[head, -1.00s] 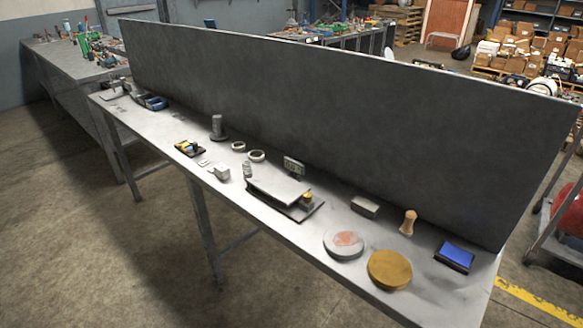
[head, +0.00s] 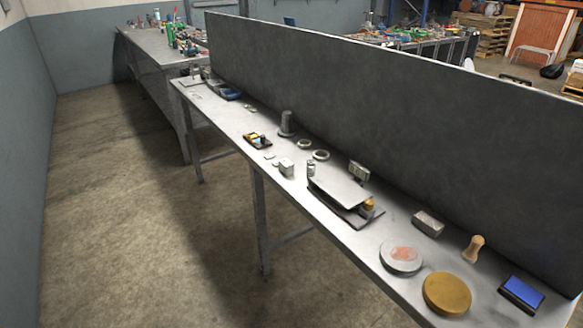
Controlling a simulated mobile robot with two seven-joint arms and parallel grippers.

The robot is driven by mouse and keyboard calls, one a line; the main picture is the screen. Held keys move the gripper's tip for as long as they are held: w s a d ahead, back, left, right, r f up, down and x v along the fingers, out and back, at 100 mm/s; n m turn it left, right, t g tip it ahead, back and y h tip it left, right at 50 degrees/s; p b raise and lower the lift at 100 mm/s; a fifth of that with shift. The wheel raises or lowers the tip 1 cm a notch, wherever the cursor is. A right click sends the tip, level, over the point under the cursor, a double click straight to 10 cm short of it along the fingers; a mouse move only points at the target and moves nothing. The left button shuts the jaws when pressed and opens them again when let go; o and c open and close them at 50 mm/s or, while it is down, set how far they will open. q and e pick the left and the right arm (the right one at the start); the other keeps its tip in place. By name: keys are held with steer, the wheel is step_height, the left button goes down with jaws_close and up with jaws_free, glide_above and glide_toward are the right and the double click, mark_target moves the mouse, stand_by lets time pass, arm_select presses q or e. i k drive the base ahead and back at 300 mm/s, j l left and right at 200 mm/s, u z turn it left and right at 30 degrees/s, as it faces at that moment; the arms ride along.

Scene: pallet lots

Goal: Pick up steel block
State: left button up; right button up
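Two blocks stand on the long grey workbench (head: 232,147), and I cannot tell for sure which is the steel block. One is a small pale metallic block (head: 287,168) near the front edge, mid-bench. The other is a larger grey, speckled rectangular block (head: 428,223) near the dark back panel, towards the right. Both are uncovered and rest on the bench top. Neither of my grippers is in view.
A scale-like device with a flat plate (head: 339,189) stands between the blocks. A grey disc (head: 401,257), a yellow disc (head: 447,293), a wooden handle (head: 474,248) and a blue pad (head: 522,291) lie to the right. A tall dark panel (head: 400,130) backs the bench. Floor in front is clear.

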mark_target(286, 166)
steer(key=i+j, duration=0.5)
steer(key=j, duration=0.25)
steer(key=i+j, duration=0.25)
steer(key=i+j+z, duration=0.05)
steer(key=j, duration=0.05)
